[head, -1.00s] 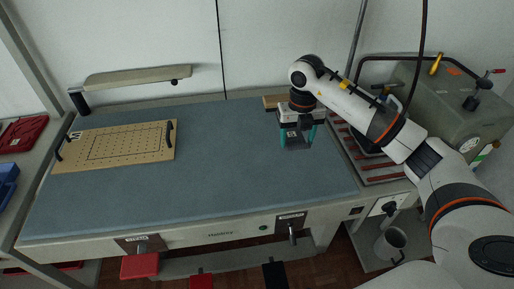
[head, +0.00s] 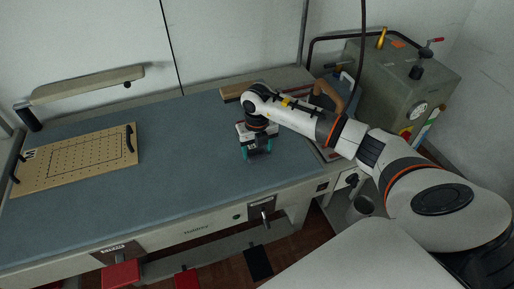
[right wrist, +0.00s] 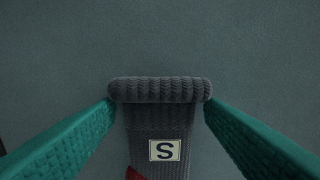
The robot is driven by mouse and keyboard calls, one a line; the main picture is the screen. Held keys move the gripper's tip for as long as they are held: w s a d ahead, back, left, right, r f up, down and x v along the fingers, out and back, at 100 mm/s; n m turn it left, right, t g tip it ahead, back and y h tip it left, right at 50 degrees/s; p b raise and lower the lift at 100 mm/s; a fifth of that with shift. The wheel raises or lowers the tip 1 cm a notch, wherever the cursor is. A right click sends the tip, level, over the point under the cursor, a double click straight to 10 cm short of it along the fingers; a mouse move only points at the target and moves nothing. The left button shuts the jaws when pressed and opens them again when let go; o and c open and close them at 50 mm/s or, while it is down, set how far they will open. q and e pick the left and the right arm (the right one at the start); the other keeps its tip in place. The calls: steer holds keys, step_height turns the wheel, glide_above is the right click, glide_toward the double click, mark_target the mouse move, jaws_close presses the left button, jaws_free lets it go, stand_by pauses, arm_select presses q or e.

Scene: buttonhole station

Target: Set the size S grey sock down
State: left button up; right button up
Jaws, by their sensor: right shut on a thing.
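My right gripper (head: 258,152) is shut on the size S grey sock (right wrist: 160,120), over the blue-grey table top (head: 190,150). In the right wrist view, the sock's ribbed, rolled cuff (right wrist: 160,90) spans the gap between the two teal fingers. A pale label with a black S (right wrist: 165,150) is on the knit below the cuff, and a bit of red shows at the lower edge. In the head view the sock is small and dark between the fingers. I cannot tell whether it touches the table. My left gripper is out of view.
A perforated wooden board (head: 80,160) with dark handles and an M label lies at the table's left. A padded arm (head: 88,84) stands behind it. A wooden block (head: 238,90), an iron (head: 328,97) and a boiler (head: 400,90) are back right. The middle of the table is clear.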

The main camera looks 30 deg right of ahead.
steer(key=shift+f, duration=0.2)
steer(key=o, duration=1)
steer(key=shift+r, duration=0.25)
step_height(320, 180, up, 12)
steer(key=b, duration=0.3)
